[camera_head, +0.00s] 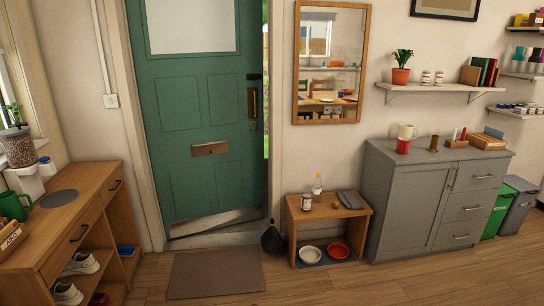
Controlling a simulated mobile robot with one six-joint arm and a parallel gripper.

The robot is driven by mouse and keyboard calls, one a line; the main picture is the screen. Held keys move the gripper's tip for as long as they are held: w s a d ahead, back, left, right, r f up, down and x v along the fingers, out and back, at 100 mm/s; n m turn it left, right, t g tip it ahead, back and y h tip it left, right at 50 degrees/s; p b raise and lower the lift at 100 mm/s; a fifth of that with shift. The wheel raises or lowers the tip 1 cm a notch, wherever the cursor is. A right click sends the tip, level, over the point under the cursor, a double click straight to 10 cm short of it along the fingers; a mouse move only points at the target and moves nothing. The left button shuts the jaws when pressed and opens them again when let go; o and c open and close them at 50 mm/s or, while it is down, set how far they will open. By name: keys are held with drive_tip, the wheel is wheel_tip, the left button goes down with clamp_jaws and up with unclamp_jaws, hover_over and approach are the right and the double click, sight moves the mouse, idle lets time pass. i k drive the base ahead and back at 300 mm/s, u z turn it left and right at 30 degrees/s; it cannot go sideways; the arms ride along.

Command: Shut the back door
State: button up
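The back door (201,120) is green with a pale glass pane on top, a brass letter plate and a metal kick plate along the bottom. It stands a little ajar. A narrow strip of green outdoors shows between its right edge and the frame. The door handle (253,103) is brass-coloured, on a dark fitting near that right edge. A rounded black object (272,240) sits on the floor by the door's lower right corner; I cannot tell whether it touches the door. My gripper is not in view.
A brown doormat (215,273) lies before the door. A wooden shoe bench (100,200) stands at left. A low wooden stand (296,221) with bottles and bowls, then a grey cabinet (405,210), stand at right. The wooden floor between is clear.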

sight(195, 60)
drive_tip(key=u, duration=0.4)
drive_tip(key=i, duration=1.55)
drive_tip(key=u, duration=0.6)
drive_tip(key=i, duration=0.8)
drive_tip(key=u, duration=0.35)
drive_tip(key=i, duration=1.45)
drive_tip(key=u, duration=0.2)
